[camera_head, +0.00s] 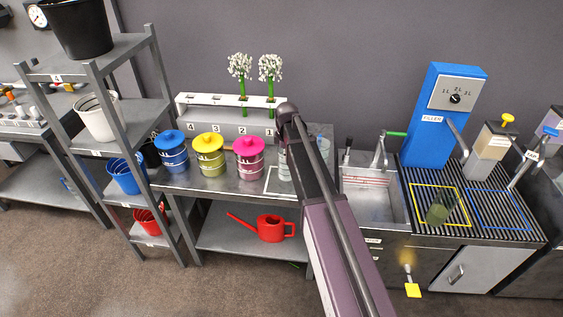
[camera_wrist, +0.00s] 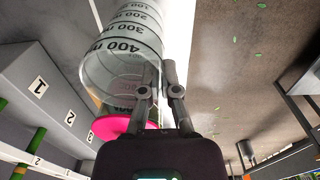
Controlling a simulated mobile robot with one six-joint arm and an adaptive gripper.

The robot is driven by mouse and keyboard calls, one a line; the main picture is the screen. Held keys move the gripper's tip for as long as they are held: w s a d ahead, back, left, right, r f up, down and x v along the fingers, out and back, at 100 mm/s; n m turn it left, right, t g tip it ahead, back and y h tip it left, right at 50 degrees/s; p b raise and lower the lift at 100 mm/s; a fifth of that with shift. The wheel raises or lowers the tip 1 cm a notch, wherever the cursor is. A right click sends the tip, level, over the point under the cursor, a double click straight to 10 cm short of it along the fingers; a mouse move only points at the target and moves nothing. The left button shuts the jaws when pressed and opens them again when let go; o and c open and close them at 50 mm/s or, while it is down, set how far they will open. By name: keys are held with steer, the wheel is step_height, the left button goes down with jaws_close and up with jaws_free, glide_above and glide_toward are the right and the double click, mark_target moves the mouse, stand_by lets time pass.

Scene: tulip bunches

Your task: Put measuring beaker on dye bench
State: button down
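The measuring beaker (camera_head: 284,168) is clear, with dark volume marks. In the head view it is upright over a white outlined square (camera_head: 277,193) on the dye bench (camera_head: 222,187), partly behind my arm. I cannot tell whether its base touches the bench. In the wrist view the beaker (camera_wrist: 118,45) fills the upper left, its open rim towards me. My gripper (camera_wrist: 168,66) is at the rim with its fingers close together, and the beaker's wall appears between them. My arm hides the gripper in the head view.
Pink (camera_head: 249,158), yellow (camera_head: 208,155) and blue (camera_head: 172,151) lidded pots stand left of the beaker. A numbered rack (camera_head: 230,118) with white flowers is behind. A sink (camera_head: 372,200) and blue filler (camera_head: 440,115) are to the right.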

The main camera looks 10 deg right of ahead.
steer(key=f+b, duration=0.2)
steer(key=w+f+b, duration=0.1)
steer(key=shift+w+f+b, duration=0.2)
steer(key=shift+f+b, duration=0.15)
steer(key=shift+f, duration=0.05)
stand_by(0.5)
steer(key=shift+f, duration=0.1)
steer(key=c, duration=0.8)
jaws_free()
step_height(320, 180, up, 12)
steer(key=p, duration=1.2)
steer(key=shift+r, duration=0.2)
